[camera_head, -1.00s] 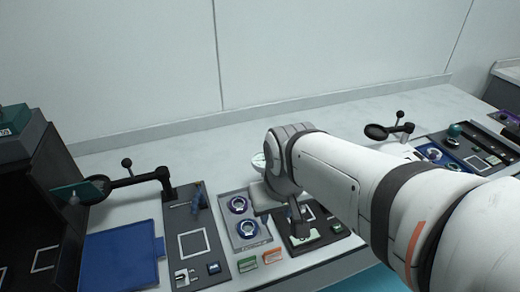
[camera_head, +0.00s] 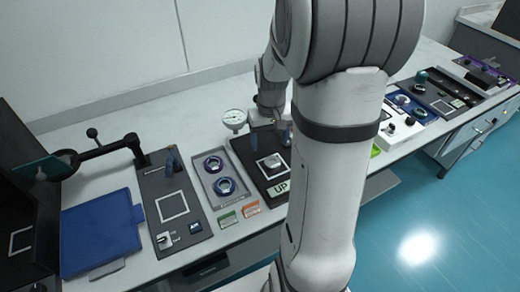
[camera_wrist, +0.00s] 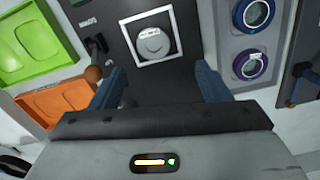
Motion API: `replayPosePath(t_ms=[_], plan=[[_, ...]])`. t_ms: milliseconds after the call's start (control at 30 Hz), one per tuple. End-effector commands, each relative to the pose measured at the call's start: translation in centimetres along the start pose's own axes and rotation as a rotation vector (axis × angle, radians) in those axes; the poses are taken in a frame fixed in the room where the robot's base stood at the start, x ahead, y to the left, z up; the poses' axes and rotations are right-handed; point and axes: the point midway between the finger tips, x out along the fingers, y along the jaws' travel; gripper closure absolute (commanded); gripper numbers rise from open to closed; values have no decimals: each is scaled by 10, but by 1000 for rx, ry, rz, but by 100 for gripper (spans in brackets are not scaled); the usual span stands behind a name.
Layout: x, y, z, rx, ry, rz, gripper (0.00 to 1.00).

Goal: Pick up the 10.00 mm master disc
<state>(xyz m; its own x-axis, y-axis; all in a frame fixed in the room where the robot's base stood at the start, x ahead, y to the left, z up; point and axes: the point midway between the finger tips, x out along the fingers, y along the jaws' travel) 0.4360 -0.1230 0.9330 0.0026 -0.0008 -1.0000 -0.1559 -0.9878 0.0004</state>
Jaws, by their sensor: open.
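A round silver disc (camera_wrist: 152,43), which I take for the master disc, lies inside a white square outline on a dark plate (camera_wrist: 122,12). Its marking is too small to read. In the head view the disc (camera_head: 271,162) sits on the same dark plate, behind a label reading UP. My gripper (camera_wrist: 158,84) is open and empty, with its two blue fingers spread. In the wrist view the disc shows beyond the fingertips, between their lines and apart from them. In the head view my gripper (camera_head: 279,130) is above the plate's far part, partly hidden by my arm.
A grey tray (camera_head: 211,180) with two ringed parts stands beside the plate. Green (camera_wrist: 37,37) and orange (camera_wrist: 62,103) trays are at left in the wrist view.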

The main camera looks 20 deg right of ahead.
Motion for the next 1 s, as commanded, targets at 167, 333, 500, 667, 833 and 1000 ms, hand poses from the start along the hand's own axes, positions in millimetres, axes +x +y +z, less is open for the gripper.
replayPosePath(t_ms=[167, 333, 500, 667, 833, 1000], plan=[[21, 2, 0, 2, -8, -1, 30], [39, 6, 4, 3, -7, -1, 30], [65, 10, 9, 4, -9, -2, 30], [78, 10, 9, 3, -4, -1, 30], [78, 10, 8, 4, -3, 0, 30], [78, 10, 8, 4, -3, -1, 39]])
